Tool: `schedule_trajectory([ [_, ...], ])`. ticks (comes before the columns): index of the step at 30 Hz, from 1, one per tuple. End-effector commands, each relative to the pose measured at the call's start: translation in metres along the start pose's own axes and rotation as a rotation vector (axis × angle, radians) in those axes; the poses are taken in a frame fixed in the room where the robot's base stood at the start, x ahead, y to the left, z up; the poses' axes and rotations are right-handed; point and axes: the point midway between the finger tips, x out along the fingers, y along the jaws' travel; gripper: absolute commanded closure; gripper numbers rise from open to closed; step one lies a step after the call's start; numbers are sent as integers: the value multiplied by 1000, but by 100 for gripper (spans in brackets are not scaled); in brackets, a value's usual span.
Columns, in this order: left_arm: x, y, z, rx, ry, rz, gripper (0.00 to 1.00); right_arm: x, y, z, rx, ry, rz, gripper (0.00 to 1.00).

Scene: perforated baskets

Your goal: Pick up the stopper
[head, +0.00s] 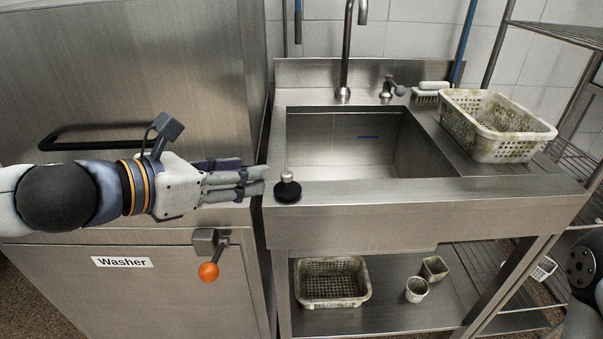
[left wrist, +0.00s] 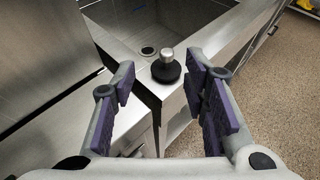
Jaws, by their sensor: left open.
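The stopper (head: 288,188) is a black round base with a metal knob. It stands upright on the front left corner of the steel sink's rim (head: 400,190). My left gripper (head: 262,181) is open and empty, just left of the stopper in the head view. In the left wrist view the stopper (left wrist: 166,68) shows beyond and between the two purple-padded fingers of my left gripper (left wrist: 165,85), apart from both. My right gripper is not in view; only part of my right arm shows at the right edge.
A steel washer (head: 150,270) with an orange-knobbed lever (head: 208,271) stands left of the sink. A perforated basket (head: 498,148) and a brush (head: 428,93) are on the counter's right side. Another basket (head: 332,303) and small containers are on the shelf below. The sink basin (head: 345,150) looks mostly empty.

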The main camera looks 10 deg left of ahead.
Motion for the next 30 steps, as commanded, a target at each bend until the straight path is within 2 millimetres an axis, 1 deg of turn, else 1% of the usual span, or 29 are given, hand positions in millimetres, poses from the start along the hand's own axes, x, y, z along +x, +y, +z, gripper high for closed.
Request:
schedule_trajectory([
  [1,20,-2,-18,-7,25,-10,59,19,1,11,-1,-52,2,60],
  [3,37,-1,-18,-5,26,-8,59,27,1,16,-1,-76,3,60],
  [6,53,-1,-14,-3,20,-5,59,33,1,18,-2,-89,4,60],
  [8,58,-2,-12,-2,17,-6,59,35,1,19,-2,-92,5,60],
  [10,68,-3,-13,-1,17,-7,59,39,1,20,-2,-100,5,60],
  [14,94,-9,-17,-1,17,-8,59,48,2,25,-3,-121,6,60],
  [15,100,-8,-16,0,17,-5,59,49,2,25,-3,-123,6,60],
  [18,109,-8,-13,0,13,-5,59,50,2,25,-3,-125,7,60],
  [24,110,-8,-11,1,10,-4,59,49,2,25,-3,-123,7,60],
  [25,110,-8,-11,1,10,-4,62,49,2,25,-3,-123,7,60],
  [26,110,-8,-11,1,10,-4,68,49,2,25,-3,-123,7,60],
  [27,110,-8,-11,1,10,-4,78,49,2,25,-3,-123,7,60],
  [29,110,-8,-11,2,10,-4,91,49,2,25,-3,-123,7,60],
  [30,110,-8,-11,2,11,-4,100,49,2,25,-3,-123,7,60],
])
